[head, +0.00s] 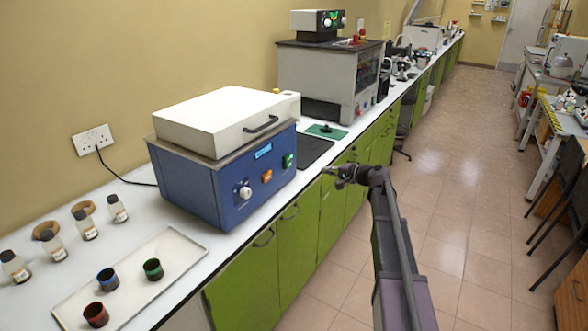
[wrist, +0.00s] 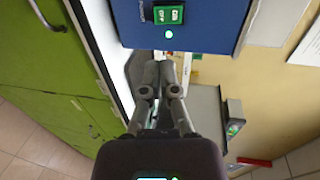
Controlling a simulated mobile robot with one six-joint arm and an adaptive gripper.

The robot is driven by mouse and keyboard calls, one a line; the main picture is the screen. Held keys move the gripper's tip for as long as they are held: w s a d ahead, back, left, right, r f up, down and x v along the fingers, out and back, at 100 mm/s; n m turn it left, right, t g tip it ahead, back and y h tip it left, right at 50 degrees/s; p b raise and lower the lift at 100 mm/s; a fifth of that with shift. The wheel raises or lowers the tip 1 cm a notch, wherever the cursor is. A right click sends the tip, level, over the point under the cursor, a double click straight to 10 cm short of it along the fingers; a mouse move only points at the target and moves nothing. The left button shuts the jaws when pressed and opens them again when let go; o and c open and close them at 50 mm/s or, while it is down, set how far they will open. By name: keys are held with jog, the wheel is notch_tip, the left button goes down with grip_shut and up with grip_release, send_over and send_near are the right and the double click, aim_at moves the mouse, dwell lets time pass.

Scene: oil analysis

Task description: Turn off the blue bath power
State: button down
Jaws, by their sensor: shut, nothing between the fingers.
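The blue bath (head: 185,188) stands on the white counter with its pale lid (head: 220,115) closed. Its front has a lit blue display (head: 263,152), a white knob (head: 243,191), an orange switch (head: 266,176) and a green switch (head: 288,160). In the wrist view the blue front (wrist: 210,22) fills the top, with the green rocker switch (wrist: 168,14) and a small glowing light (wrist: 169,34) beside it. My gripper (head: 330,176) is shut and empty, in front of the bath's right side and apart from the switch. Its fingertips (wrist: 165,58) show just below the light in the wrist view.
A white tray (head: 160,250) with three small cups lies left of the bath, near several bottles. A dark mat (head: 308,150) and a large grey machine (head: 310,75) are beyond it. Green cabinets (head: 245,285) line the counter front. The tiled floor (head: 450,220) in the aisle is clear.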

aim_at(289, 165)
jog(key=shift+w, duration=0.15)
dwell(0.3)
jog(key=b+x, duration=0.2)
jog(key=x, duration=1.2)
jog(key=shift+b, duration=0.35)
